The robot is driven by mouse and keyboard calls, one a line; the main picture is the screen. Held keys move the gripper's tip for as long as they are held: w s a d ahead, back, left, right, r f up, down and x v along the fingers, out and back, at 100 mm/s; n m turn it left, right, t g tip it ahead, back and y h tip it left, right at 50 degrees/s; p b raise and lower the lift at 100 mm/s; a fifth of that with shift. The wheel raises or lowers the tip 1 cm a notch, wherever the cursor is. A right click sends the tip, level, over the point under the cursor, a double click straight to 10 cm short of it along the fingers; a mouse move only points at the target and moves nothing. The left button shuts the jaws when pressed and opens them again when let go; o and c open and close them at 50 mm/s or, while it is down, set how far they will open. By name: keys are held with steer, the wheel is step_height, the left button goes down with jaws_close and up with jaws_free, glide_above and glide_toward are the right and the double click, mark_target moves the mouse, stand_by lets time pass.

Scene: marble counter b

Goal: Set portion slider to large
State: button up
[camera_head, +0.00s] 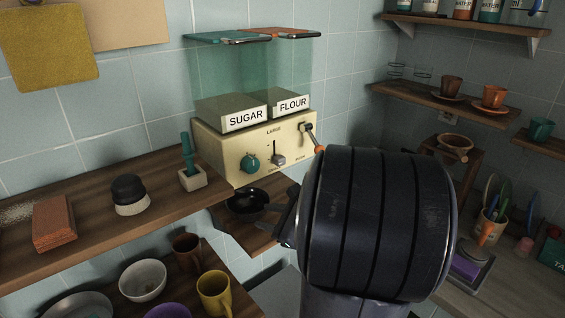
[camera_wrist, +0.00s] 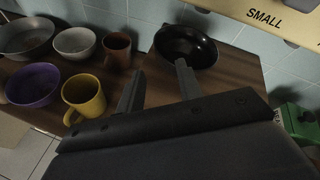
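The cream dispenser (camera_head: 235,168) hangs on the tiled wall under bins labelled SUGAR and FLOUR. On its front, a small grey slider knob (camera_head: 278,160) sits low on a vertical track, well below the LARGE label (camera_head: 274,131). In the wrist view only the dispenser's lower edge shows, with the SMALL label (camera_wrist: 264,18); the slider knob is out of that view. My gripper (camera_wrist: 159,70) is open and empty, its two fingers apart. In the head view it is mostly hidden by my arm, below the dispenser and touching nothing that I can see.
A teal knob (camera_head: 250,163) is left of the slider; an orange-tipped lever (camera_head: 319,149) is right. A black pan (camera_head: 246,201) stands on a small shelf below, near my gripper. A yellow mug (camera_head: 214,294) and bowls stand lower left. A wooden shelf (camera_head: 90,225) is left.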

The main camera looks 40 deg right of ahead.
mark_target(283, 160)
steer(key=shift+o, duration=0.5)
steer(key=shift+o, duration=0.8)
steer(key=s+d+r+m+t+h+p, duration=0.3)
steer(key=s+d+r+m+t+p, duration=0.1)
steer(key=s+d+r+m+p, duration=0.1)
steer(key=d+r+m+p, duration=0.1)
steer(key=d+r+m, duration=0.1)
steer(key=d+r, duration=0.1)
steer(key=shift+d+r+m+t, duration=0.4)
steer(key=shift+r, duration=0.4)
steer(key=w+p, duration=0.1)
steer(key=w, duration=0.4)
steer(key=w+p, duration=0.1)
steer(key=w, duration=0.4)
steer(key=shift+w+a+f, duration=0.1)
steer(key=shift+w+a, duration=0.1)
steer(key=shift+w, duration=0.05)
jaws_close()
steer(key=shift+p, duration=0.3)
